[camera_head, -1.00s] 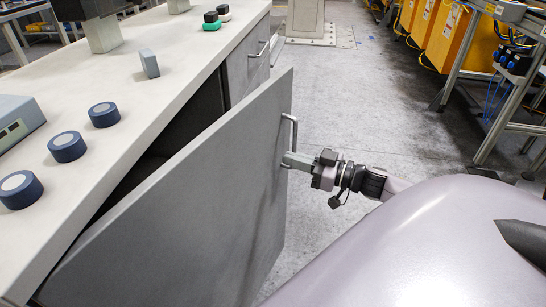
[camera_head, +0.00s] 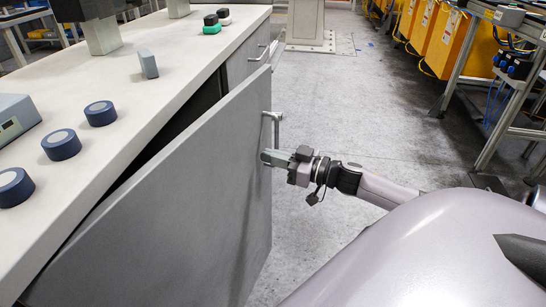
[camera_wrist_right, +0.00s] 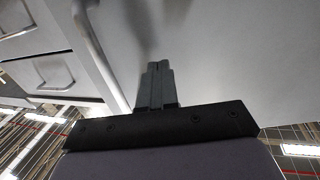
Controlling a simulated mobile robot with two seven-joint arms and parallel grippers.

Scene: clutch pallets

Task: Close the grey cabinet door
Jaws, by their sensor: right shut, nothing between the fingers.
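The grey cabinet door (camera_head: 190,190) stands partly open, with a dark gap between its top edge and the cabinet (camera_head: 150,95). Its bar handle (camera_head: 277,130) is near the door's far edge. My right gripper (camera_head: 268,157) is shut and empty, with its fingertips at the outer face of the door, close beside the handle. In the right wrist view the shut fingers (camera_wrist_right: 157,70) point at the door's grey face (camera_wrist_right: 220,60), and the handle (camera_wrist_right: 95,50) runs to their left. I cannot tell whether the tips press on the door. My left gripper is not in view.
The white cabinet top carries blue round knobs (camera_head: 62,145), a grey block (camera_head: 148,64) and a green button (camera_head: 212,29). A second cabinet front with its own handle (camera_head: 259,52) lies farther back. Yellow bins (camera_head: 440,40) stand at the right. The floor between is clear.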

